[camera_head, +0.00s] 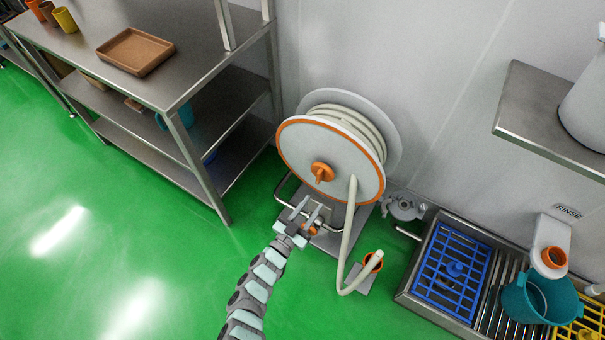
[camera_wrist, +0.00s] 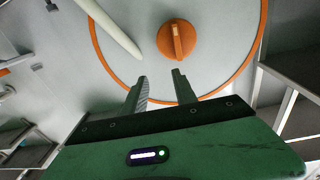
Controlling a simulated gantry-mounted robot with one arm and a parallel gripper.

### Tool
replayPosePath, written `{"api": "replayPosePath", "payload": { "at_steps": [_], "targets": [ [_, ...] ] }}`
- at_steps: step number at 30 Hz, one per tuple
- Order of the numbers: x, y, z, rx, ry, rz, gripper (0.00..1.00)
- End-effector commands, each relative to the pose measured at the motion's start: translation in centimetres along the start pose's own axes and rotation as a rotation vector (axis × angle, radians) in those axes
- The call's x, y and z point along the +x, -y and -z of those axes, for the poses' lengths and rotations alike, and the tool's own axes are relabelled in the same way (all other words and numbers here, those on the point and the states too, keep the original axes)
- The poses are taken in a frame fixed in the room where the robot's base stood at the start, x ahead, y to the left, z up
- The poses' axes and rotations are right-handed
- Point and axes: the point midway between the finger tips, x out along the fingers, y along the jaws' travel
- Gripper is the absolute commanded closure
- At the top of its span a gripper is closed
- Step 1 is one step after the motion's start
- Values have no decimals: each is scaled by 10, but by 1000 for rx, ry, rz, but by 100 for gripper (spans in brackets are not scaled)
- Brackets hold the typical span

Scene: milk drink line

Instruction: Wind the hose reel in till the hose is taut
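The hose reel (camera_head: 300,150) stands by the wall, its pale round face edged in orange. An orange knob (camera_head: 322,173) sits at its centre; it also shows in the wrist view (camera_wrist: 176,40). Cream hose (camera_head: 349,225) hangs from the reel face in a slack bend, its end at an orange-rimmed holder (camera_head: 373,262). My gripper (camera_head: 309,207) is in front of the lower part of the reel, below the knob. In the wrist view its two fingers (camera_wrist: 160,82) are apart with nothing between them, pointing at the reel face short of the knob.
A steel shelf rack (camera_head: 190,150) with a brown tray (camera_head: 135,52) stands left of the reel. To the right are a drain trough with a blue grate (camera_head: 452,272), a teal bucket (camera_head: 540,300) and a wall shelf (camera_head: 545,120). Green floor (camera_head: 130,250) is clear at left.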

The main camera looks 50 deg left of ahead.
Motion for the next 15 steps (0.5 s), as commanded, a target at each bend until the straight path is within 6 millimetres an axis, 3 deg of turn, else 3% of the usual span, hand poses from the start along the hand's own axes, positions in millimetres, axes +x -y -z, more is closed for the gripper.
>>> {"api": "replayPosePath", "payload": {
  "at_steps": [1, 3, 7, 15],
  "targets": [
    [-3, 17, -3, -2, 29, 27, 66],
    [-8, 31, -11, -5, 60, 51, 66],
    [-6, 39, -18, -7, 77, 64, 66],
    [39, 40, -21, -6, 70, 62, 66]
  ]
}}
